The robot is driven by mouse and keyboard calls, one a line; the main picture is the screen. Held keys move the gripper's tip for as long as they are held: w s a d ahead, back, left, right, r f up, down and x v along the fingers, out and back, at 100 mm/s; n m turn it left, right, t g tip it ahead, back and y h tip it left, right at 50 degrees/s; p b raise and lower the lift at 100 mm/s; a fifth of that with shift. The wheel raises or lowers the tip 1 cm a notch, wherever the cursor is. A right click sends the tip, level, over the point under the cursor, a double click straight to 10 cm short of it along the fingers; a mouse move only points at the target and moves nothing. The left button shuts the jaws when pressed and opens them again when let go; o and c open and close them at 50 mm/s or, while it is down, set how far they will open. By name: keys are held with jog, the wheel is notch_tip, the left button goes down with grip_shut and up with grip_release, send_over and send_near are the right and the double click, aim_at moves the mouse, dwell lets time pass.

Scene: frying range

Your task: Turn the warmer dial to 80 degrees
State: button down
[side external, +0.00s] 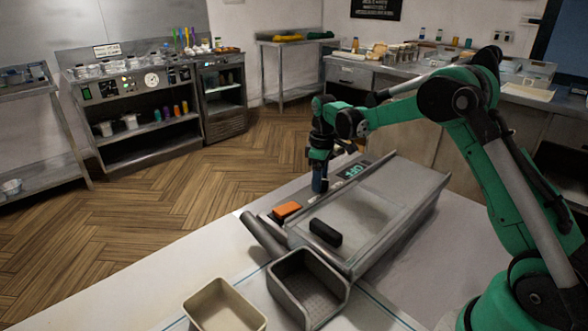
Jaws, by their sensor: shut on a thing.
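The warmer (365,216) is a long grey metal tray unit on the pale counter in the side external view. Its small panel with a lit green display (353,171) is at the far left end; the digits are too small to read surely. My gripper (319,184) points down at the warmer's far left edge, just left of the display. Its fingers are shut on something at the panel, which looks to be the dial. The dial itself is hidden by the fingers, so its setting cannot be seen.
An orange block (287,210) lies by the warmer's left edge and a black block (325,232) on its near part. A grey cylinder (263,236), a dark basket (308,288) and a beige tub (225,306) are nearer. The counter's left front (130,294) is clear.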

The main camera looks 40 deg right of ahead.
jog(key=m, duration=0.6)
jog(key=shift+m, duration=0.3)
dwell(0.5)
jog(key=shift+c, duration=1.2)
grip_release()
jog(key=shift+r, duration=2.85)
